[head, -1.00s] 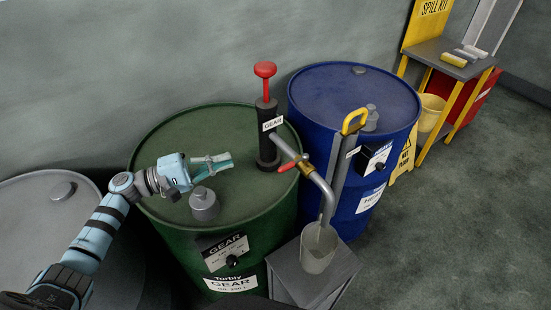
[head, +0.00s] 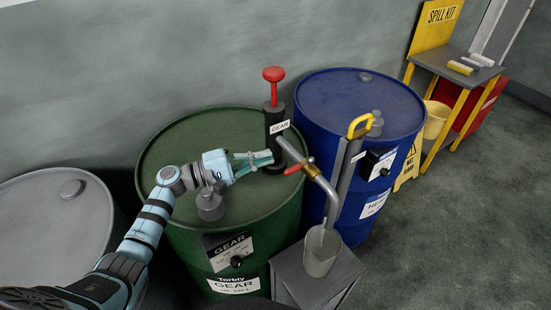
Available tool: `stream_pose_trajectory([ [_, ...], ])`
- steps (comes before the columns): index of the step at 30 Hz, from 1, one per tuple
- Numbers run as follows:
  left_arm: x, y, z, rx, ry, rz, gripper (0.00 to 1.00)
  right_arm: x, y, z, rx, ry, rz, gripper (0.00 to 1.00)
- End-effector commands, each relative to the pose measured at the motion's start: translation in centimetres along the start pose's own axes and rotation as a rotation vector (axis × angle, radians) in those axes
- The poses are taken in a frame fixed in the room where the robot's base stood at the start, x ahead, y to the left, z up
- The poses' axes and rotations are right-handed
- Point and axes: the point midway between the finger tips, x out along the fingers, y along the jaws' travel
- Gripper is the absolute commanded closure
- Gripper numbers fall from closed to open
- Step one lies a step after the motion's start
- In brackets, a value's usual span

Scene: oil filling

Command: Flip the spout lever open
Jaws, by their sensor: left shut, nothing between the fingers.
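The red spout lever (head: 294,169) sits on the brass valve of the grey spout pipe (head: 321,182), on the pump's right side. My right gripper is not in view.
A grey container (head: 321,251) stands under the spout on a grey stand (head: 290,270). A blue drum (head: 325,100) with a yellow-handled grey pump (head: 345,165) is at the right. A grey cap (head: 210,206) sits below my left wrist. A wall is behind.

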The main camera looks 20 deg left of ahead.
Motion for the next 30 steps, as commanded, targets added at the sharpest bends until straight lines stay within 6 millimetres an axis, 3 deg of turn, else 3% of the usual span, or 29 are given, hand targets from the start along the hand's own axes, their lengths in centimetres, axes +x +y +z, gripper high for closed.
stream_pose_trajectory([
  [2,1.7,0.3,0.1,-0.002,-0.001,0.002,1.00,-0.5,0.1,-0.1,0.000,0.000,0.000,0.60],
  [6,2.1,0.4,2.5,-0.001,-0.001,-0.002,1.00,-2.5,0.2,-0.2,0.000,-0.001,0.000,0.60],
  [10,2.4,0.3,3.7,0.000,-0.001,-0.001,1.00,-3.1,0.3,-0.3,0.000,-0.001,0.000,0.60],
  [30,3.3,-0.1,4.0,0.001,0.028,0.006,1.00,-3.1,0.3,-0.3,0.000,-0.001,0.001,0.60],
])
